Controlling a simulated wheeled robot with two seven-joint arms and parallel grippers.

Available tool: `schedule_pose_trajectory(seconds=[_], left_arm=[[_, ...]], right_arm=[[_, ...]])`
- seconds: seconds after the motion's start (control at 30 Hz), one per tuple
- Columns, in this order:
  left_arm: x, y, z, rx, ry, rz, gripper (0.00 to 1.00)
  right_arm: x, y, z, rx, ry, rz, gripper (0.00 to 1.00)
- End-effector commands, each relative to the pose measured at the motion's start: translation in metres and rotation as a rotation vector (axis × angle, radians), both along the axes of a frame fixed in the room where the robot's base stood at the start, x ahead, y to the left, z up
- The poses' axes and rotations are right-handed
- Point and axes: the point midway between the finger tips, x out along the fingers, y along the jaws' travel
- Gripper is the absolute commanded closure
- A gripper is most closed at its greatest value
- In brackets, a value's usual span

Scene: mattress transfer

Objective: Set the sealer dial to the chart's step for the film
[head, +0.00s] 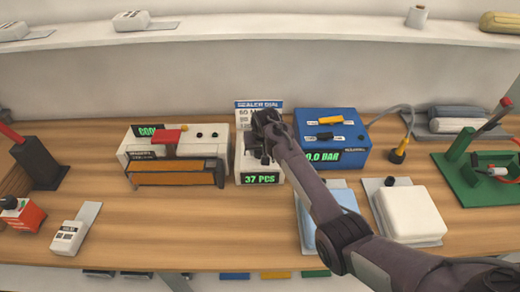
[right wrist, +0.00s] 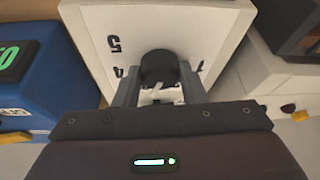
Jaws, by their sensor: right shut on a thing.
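The white dial box (head: 246,170) stands mid-bench with a green "37 PCS" display on its front. The chart card (head: 245,107), headed "SEALER DIAL", stands behind it, with its rows partly hidden by my arm. My right gripper (head: 262,140) is over the box. In the right wrist view, my right gripper (right wrist: 158,90) is shut on the black dial knob (right wrist: 158,66), with a finger on each side. A "5" and what looks like a "4" show on the white face (right wrist: 200,20); the pointer's setting cannot be read. The white bar sealer (head: 140,150) stands left. My left gripper is out of view.
A blue pressure box (head: 345,130) stands close on the right. A white pad (head: 410,212) and a light blue pad (head: 340,222) lie in front. A green clamp stand (head: 470,185) is far right, a handheld meter (head: 68,237) front left. Bare wood (head: 180,230) lies before the sealer.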

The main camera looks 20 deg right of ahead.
Motion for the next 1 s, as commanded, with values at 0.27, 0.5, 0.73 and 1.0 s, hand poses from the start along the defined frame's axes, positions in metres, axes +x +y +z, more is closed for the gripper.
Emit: schedule_pose_trajectory(seconds=[0.27, 0.5, 0.73, 1.0], left_arm=[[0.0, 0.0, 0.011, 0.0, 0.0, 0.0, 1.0], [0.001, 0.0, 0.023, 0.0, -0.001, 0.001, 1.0], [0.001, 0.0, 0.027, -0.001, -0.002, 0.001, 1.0], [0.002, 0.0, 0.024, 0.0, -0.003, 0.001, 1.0]], right_arm=[[0.0, -0.001, 0.002, 0.002, 0.002, 0.11, 0.85], [0.0, -0.003, 0.002, 0.002, 0.002, 0.306, 0.85], [0.001, -0.005, 0.001, 0.002, 0.002, 0.513, 0.85], [0.002, -0.006, 0.0, 0.001, -0.001, 0.712, 0.85]])
